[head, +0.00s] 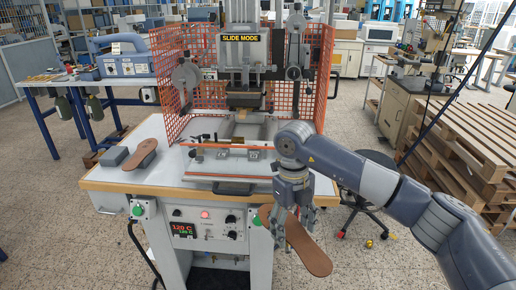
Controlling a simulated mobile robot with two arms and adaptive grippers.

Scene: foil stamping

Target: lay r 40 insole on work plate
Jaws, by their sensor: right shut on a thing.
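My right gripper (292,215) points down in front of the stamping machine's front right edge. The fingers hide part of the insole. The pale work plate (232,159) with orange-brown guide bars lies on the machine table under the press head. I see no insole on it. Another brown insole (142,153) rests at the table's left, beside a grey block. Size marks are too small to read. My left gripper is not in view.
Orange mesh guards (180,97) flank the press head (245,75). A control panel (195,226) is on the table's front face. A dark stool (366,175) and stacked wooden pallets (460,145) stand at right. A blue workbench (95,85) stands at left.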

